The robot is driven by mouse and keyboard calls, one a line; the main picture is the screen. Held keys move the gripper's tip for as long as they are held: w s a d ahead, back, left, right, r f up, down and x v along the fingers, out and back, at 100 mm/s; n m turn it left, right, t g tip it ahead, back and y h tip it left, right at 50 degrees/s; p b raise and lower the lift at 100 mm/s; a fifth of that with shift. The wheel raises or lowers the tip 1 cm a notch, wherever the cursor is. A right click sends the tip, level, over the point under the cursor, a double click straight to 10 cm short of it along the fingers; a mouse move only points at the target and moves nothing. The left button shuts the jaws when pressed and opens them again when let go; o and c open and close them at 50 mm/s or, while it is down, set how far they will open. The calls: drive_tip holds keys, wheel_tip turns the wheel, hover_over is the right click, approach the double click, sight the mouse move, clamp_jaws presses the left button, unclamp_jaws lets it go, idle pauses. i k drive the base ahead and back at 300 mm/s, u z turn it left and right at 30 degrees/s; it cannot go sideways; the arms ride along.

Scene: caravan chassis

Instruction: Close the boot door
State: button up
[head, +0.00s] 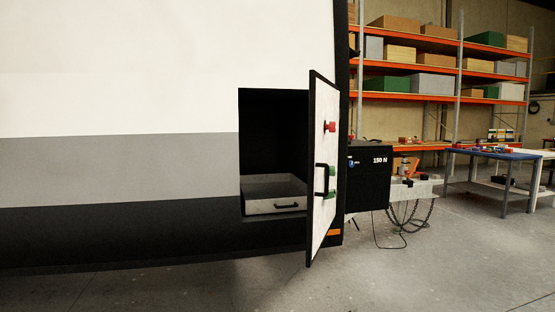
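The boot door (322,215) stands open in the head view, swung out from the right side of a dark opening (272,130) low in the caravan wall. I see it at a steep angle. It is a white panel with a black edge. It carries a red knob (330,127), a black handle (320,180) and green fittings (331,171) near the handle. A shallow grey tray or drawer (258,185) with a black handle sits inside the opening. My gripper is not in view.
The caravan wall (140,165) fills the left. A black box marked "150 N" (369,178) and hanging chains (408,212) are right of the door. A blue-topped workbench (500,153) and orange shelves (420,95) stand further back. The floor in front (430,270) is clear.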

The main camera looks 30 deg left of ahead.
sight(324, 95)
drive_tip(key=u, duration=0.45)
drive_tip(key=i, duration=1.15)
drive_tip(key=u, duration=0.3)
drive_tip(key=k, duration=0.55)
drive_tip(key=u, duration=0.6)
drive_tip(key=i, duration=0.9)
drive_tip(key=z, duration=0.65)
